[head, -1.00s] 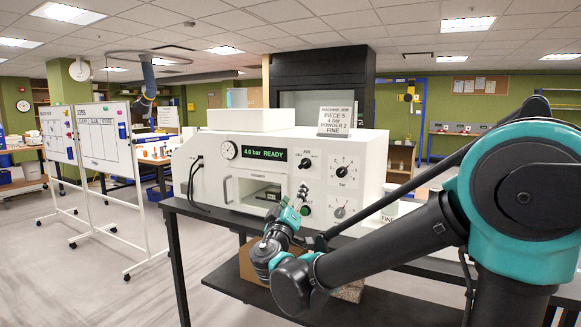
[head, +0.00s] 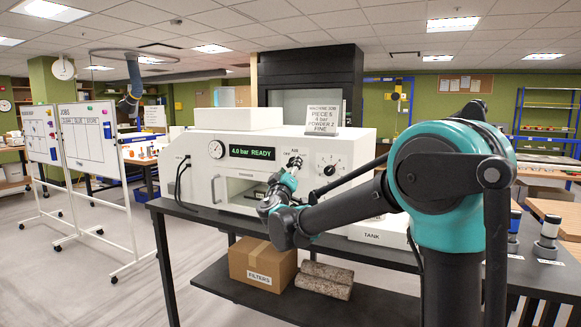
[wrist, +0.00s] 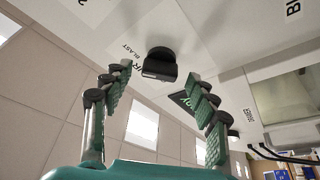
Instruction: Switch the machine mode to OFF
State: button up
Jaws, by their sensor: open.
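The white blasting machine (head: 202,172) stands on a black table in the head view. Its display (head: 252,153) reads "4.0 bar READY". In the wrist view a black mode knob (wrist: 160,63) sticks out of the white panel, beside partly covered lettering that includes "BLAST". My gripper (wrist: 157,79) is open, with its green-padded fingers on either side of the knob and no clear contact. In the head view my gripper (head: 292,165) is at the upper front panel, below the "AIR" label, and hides most of this knob. I cannot tell the knob's setting.
Another dial (head: 330,164) sits to the right on the panel, close to my arm. A job sign (head: 322,119) stands on the machine. A filters box (head: 262,266) and a stone-like block (head: 324,281) lie on the lower shelf. Whiteboards stand at left, with open floor before them.

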jog(key=shift+w+d+r, duration=0.1)
jog(key=shift+w+r, duration=0.1)
jog(key=shift+w, duration=0.5)
jog(key=shift+c, duration=0.4)
jog(key=c, duration=1.1)
